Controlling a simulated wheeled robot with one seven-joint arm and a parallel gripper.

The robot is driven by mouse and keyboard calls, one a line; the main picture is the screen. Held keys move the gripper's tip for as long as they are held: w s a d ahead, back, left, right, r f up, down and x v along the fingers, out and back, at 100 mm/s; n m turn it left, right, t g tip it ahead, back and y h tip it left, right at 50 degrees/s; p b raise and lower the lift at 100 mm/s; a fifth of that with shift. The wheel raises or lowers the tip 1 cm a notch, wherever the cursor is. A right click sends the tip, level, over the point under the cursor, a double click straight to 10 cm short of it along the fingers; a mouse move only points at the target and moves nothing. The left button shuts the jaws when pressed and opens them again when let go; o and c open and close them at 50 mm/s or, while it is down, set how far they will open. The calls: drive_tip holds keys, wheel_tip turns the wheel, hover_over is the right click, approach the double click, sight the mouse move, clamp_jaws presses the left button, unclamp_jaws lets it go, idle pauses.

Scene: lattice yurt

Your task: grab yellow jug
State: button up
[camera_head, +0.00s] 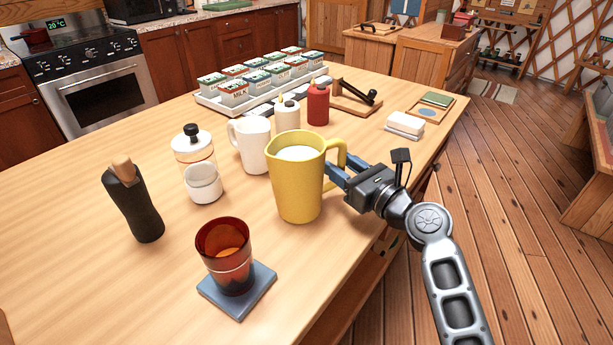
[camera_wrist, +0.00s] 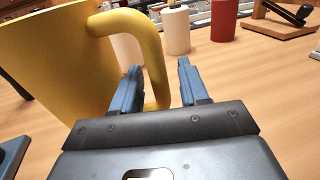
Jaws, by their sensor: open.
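The yellow jug (camera_head: 297,185) stands upright on the wooden table, with white contents showing at its top. Its handle is on the right side, facing my gripper. My gripper (camera_head: 336,176) is open beside the handle. In the wrist view the jug (camera_wrist: 50,70) fills the upper left. Its handle (camera_wrist: 153,62) comes down to between the two blue fingers of my gripper (camera_wrist: 158,85), nearest the left finger. I cannot tell whether a finger touches it.
A red glass (camera_head: 224,255) on a grey-blue coaster (camera_head: 258,290) stands in front of the jug. A white mug (camera_head: 252,146), a white bottle (camera_head: 286,114) and a red bottle (camera_head: 318,105) stand behind it. The table's right side has free room.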

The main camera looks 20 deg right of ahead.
drive_tip(key=shift+w, duration=0.1)
clamp_jaws()
idle(0.3)
